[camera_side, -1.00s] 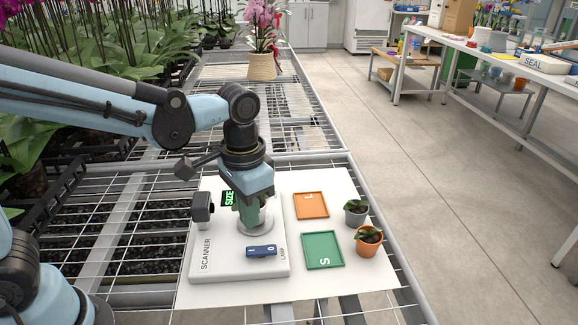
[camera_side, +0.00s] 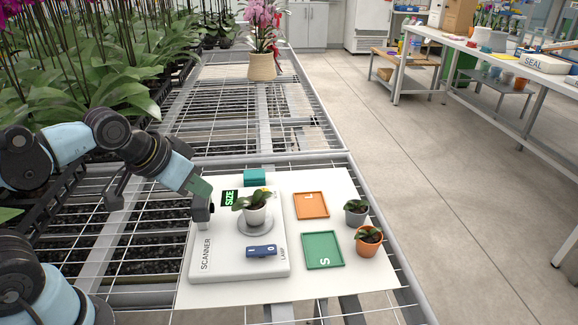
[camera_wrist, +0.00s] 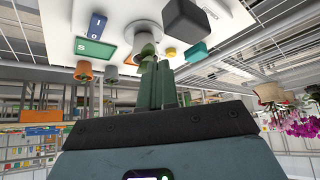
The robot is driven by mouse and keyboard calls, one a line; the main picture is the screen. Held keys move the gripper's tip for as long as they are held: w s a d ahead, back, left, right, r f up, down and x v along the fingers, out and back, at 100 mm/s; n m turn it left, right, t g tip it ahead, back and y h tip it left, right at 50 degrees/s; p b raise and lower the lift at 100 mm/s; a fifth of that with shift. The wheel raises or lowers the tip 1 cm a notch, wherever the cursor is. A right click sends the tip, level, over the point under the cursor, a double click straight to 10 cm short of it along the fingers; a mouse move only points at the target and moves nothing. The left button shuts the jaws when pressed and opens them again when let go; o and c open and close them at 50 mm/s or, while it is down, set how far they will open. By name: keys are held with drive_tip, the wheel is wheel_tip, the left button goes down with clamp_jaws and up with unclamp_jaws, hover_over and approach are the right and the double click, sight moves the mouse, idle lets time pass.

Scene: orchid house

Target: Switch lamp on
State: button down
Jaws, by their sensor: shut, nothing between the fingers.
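The lamp switch (camera_side: 262,251) is a blue rocker marked I at its left end and O at its right, beside the word LAMP on the front of the white scanner (camera_side: 215,268). I cannot tell which end is pressed. It also shows in the wrist view (camera_wrist: 96,24). My gripper (camera_side: 207,197) is shut and empty, tilted down by the dark scanner head (camera_side: 201,211), left of and behind the switch and apart from it. Its green fingers show together in the wrist view (camera_wrist: 157,88). A white pot with a seedling (camera_side: 255,214) stands upright on the round scanner plate (camera_side: 255,230).
An orange tray (camera_side: 311,206) and a green tray (camera_side: 323,251) lie right of the scanner. A grey pot (camera_side: 355,217) and an orange pot (camera_side: 369,247) stand beyond them. A SIZE display (camera_side: 229,198) and a teal block (camera_side: 254,177) are at the back.

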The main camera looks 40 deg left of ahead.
idle(0.3)
wheel_tip(320, 180, up, 4)
drive_tip(key=n+g, duration=0.7)
drive_tip(key=n, duration=0.2)
hover_over(270, 247)
drive_tip(key=shift+s+a+r, duration=0.1)
drive_tip(key=shift+r, duration=0.05)
wheel_tip(270, 247, down, 14)
idle(0.5)
drive_tip(key=shift+f, duration=0.2)
idle(0.3)
